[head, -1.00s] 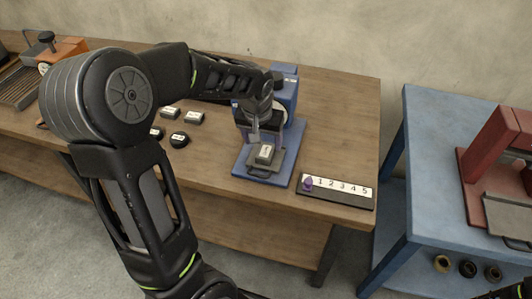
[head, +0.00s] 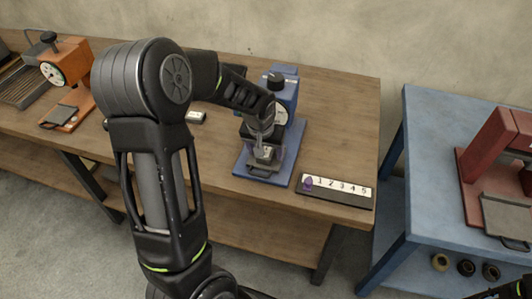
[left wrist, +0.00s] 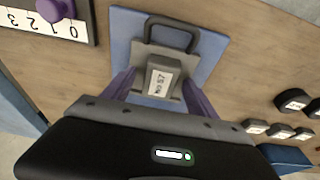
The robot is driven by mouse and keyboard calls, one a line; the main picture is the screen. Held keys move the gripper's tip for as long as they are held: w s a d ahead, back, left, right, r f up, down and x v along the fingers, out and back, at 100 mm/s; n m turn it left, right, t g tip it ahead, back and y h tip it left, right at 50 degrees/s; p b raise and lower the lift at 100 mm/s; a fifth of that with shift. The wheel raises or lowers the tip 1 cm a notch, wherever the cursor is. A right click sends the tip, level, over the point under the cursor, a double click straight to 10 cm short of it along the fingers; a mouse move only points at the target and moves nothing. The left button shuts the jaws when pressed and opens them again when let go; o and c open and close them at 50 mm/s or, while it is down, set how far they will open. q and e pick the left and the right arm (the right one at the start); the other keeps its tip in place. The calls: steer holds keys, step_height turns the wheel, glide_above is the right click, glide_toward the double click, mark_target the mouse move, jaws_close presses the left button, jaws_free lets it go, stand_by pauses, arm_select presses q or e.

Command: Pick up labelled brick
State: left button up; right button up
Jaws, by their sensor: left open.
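The labelled brick (left wrist: 160,80) is a small block with a white label, whose print is hard to read. It sits on a grey tray with a loop handle (left wrist: 172,32), on the blue base plate (left wrist: 125,42) of the blue machine (head: 286,97). My left gripper (head: 264,152) is open and points down over the tray. In the left wrist view its two purple-grey fingers stand either side of the brick, apart from it as far as I can tell. In the head view the gripper partly covers the brick.
A strip numbered 0 to 5 (head: 345,190) with a purple knob (head: 308,184) lies right of the base plate. Several other labelled blocks (left wrist: 281,131) lie on the wooden table. An orange machine (head: 68,75) stands left, a red press (head: 497,140) on a blue table right.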

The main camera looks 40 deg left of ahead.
arm_select(q)
steer(key=shift+c, duration=0.6)
jaws_close()
stand_by(0.4)
